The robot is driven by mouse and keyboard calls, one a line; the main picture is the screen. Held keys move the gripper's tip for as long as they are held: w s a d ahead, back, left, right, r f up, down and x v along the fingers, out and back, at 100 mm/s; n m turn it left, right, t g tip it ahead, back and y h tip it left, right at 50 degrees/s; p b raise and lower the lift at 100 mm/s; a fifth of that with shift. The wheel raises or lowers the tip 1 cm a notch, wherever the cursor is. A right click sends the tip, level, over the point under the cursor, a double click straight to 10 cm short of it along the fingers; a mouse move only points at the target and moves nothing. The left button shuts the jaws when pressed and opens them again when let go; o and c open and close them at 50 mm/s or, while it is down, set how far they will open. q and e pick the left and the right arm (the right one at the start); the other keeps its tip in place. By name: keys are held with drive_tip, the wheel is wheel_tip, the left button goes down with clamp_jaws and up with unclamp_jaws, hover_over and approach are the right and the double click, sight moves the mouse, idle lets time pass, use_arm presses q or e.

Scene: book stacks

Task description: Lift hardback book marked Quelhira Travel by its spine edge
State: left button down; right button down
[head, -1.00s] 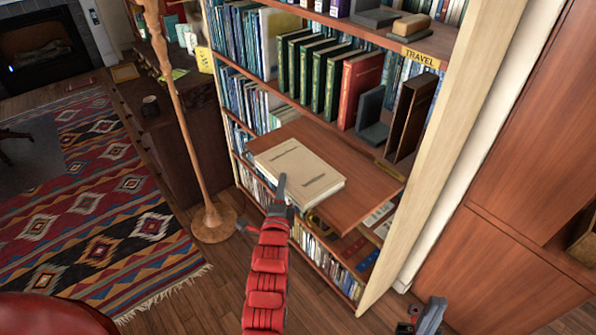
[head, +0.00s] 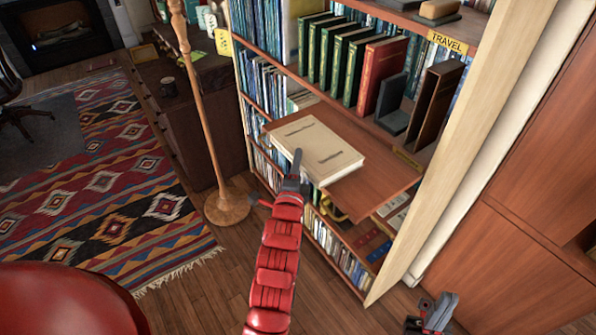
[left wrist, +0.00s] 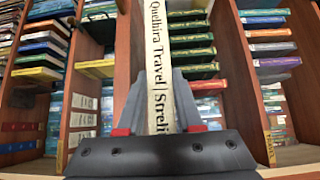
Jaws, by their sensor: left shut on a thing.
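The cream hardback book (head: 316,146) is in the head view at the pull-out shelf board of the bookcase, cover up. In the left wrist view its pale spine (left wrist: 160,60) reads "Quelhira Travel" and part of another word. My left gripper (head: 297,166) is shut on the book's spine edge at the side facing me. In the left wrist view its grey fingers (left wrist: 160,105) lie on both sides of the spine. I cannot tell whether the book is clear of the board. My right gripper (head: 434,312) is low at the right, away from the book; its jaws are unclear.
The pull-out board (head: 378,180) has bare room right of the book. Green books (head: 333,55), a red book (head: 380,75) and dark bookends (head: 394,105) stand behind it. A wooden lamp pole (head: 202,110) stands to the left. A cream bookcase side panel (head: 470,165) is at the right.

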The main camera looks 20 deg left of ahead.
use_arm(q)
drive_tip(key=s+d+r+p, duration=0.2)
drive_tip(key=s+p, duration=0.4)
drive_tip(key=s, duration=0.9)
drive_tip(key=shift+s+d, duration=0.3)
drive_tip(key=shift+d, duration=0.3)
